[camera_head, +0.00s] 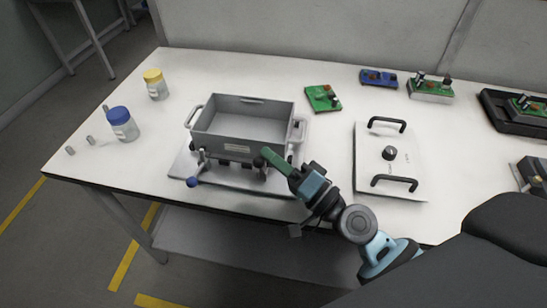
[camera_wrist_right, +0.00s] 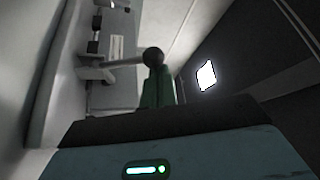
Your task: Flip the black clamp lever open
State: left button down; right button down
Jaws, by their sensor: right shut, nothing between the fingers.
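The black clamp lever's ball knob (camera_head: 259,162) is at the front right of the grey metal box (camera_head: 243,121). In the right wrist view, its black ball knob (camera_wrist_right: 153,56) ends a pale rod that runs left to the clamp bracket. My right gripper (camera_head: 268,154) is shut and empty, its green fingertips beside the knob. In the right wrist view the shut fingers (camera_wrist_right: 158,84) stand right at the knob; I cannot tell whether they touch it. Part of the clamp is hidden behind the gripper. My left gripper is not in view.
The box stands on a flat base plate (camera_head: 188,170). A blue-knobbed lever (camera_head: 192,182) sticks out at its front left. A white lid with two black handles (camera_head: 372,152) lies to the right. Jars (camera_head: 122,129) stand left, and circuit boards (camera_head: 323,98) lie behind and right.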

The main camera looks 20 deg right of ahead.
jog(key=shift+s+a+f, duration=0.15)
jog(key=shift+s, duration=0.05)
jog(key=shift+s+a+f+b, duration=0.3)
jog(key=shift+s+a+b, duration=0.1)
jog(key=shift+s+b, duration=0.25)
jog(key=shift+s+a, duration=0.1)
dwell(0.5)
jog(key=shift+f, duration=0.1)
jog(key=shift+s+f, duration=0.1)
jog(key=shift+s, duration=0.15)
jog(key=b+v, duration=0.1)
jog(key=v, duration=0.2)
jog(key=r+b+v, duration=0.1)
jog(key=b+v, duration=0.1)
jog(key=v, duration=0.2)
jog(key=r+b+v, duration=0.1)
jog(key=v, duration=0.2)
jog(key=shift+s+d+f, duration=0.1)
jog(key=shift+s+d, duration=0.4)
jog(key=shift+s, duration=0.05)
jog(key=shift+s+d+r, duration=0.25)
jog(key=shift+s+d, duration=0.15)
jog(key=shift+s, duration=0.3)
